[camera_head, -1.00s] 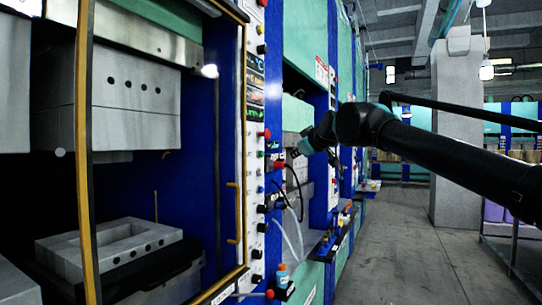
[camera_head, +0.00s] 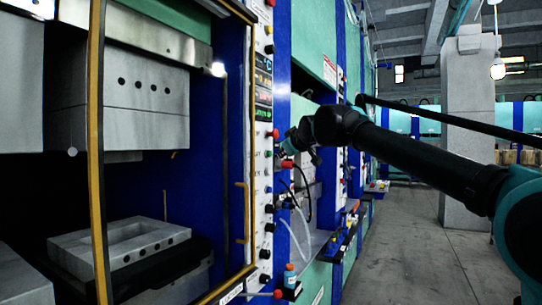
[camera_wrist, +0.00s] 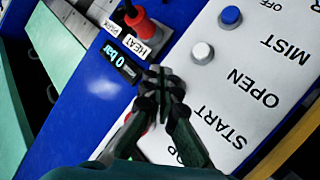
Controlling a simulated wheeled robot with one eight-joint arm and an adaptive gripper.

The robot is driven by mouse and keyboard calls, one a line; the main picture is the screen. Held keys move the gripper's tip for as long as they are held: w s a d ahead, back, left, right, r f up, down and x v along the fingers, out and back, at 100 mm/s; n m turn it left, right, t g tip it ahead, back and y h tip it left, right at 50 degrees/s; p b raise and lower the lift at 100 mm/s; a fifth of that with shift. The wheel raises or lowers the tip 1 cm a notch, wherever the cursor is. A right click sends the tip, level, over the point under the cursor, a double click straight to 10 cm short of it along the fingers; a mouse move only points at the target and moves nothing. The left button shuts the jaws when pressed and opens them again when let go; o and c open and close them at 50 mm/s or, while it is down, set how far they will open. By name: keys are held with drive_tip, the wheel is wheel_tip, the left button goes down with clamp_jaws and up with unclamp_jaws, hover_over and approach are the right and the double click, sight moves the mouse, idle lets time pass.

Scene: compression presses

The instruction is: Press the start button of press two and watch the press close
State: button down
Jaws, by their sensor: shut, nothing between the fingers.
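My gripper (camera_wrist: 160,82) is shut and empty, its fingertips over the white button panel (camera_wrist: 245,75) in the wrist view. The panel reads MIST, OPEN and START, with a partly hidden word below. A blue button (camera_wrist: 230,15) and a white button (camera_wrist: 202,51) show clear of the fingers. The spot beside START is hidden by the fingers, so contact cannot be told. A red button (camera_wrist: 150,127) shows partly behind them. In the head view my gripper (camera_head: 284,150) is at the narrow control panel (camera_head: 262,150). The near press stands open, its upper block (camera_head: 148,100) apart from its lower block (camera_head: 120,242).
A red knob (camera_wrist: 138,18) labelled HEAT and a small display (camera_wrist: 121,60) lie beside the panel. A yellow-framed guard (camera_head: 97,160) stands at the near press. Hoses (camera_head: 300,215) hang beyond the control panel. The aisle floor (camera_head: 400,245) on the right is clear.

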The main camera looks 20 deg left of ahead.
drive_tip(key=shift+a, duration=0.55)
drive_tip(key=shift+a, duration=0.1)
idle(1.0)
drive_tip(key=shift+a, duration=0.3)
